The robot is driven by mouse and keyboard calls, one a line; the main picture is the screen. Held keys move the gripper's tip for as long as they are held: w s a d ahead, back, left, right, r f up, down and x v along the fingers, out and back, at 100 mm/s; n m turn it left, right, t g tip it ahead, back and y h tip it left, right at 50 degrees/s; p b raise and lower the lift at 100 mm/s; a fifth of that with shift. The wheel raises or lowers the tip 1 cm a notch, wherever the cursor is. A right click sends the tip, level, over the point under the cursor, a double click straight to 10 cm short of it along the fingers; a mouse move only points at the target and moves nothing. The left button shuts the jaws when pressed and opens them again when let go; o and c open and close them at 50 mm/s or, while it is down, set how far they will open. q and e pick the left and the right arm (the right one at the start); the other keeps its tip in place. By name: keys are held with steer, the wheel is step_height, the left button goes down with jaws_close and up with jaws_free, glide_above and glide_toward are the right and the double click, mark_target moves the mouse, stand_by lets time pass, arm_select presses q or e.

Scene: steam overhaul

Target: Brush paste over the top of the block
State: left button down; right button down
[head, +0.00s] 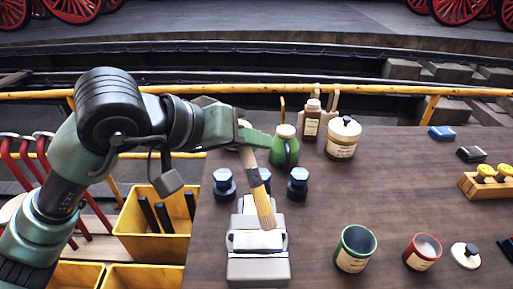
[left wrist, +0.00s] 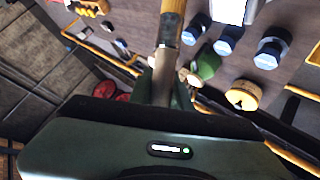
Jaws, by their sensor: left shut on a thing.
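My left gripper (head: 246,136) is shut on the handle of a brush (head: 257,190). The brush hangs down, tilted, with its tan bristles lowest. A pale grey block (head: 258,270) with a lighter top stands at the table's front, and the bristle tip shows in front of its top. I cannot tell whether the bristles touch the top or carry paste. In the left wrist view the brush (left wrist: 172,22) runs up from between the fingers (left wrist: 160,88). A green-rimmed pot (head: 355,248) and a red-rimmed pot (head: 422,251) stand right of the block. My right gripper is not in view.
Blue-capped bottles (head: 224,185) flank the brush. A green jug (head: 285,147), a brown bottle (head: 311,122) and a lidded cream jar (head: 343,138) stand behind. A white lid (head: 465,255) lies at right. Yellow bins (head: 155,225) are left of the table. The table's middle right is clear.

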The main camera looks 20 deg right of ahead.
arm_select(q)
steer(key=shift+d+r+p, duration=0.15)
steer(key=shift+r+p, duration=0.35)
steer(key=shift+r, duration=1.5)
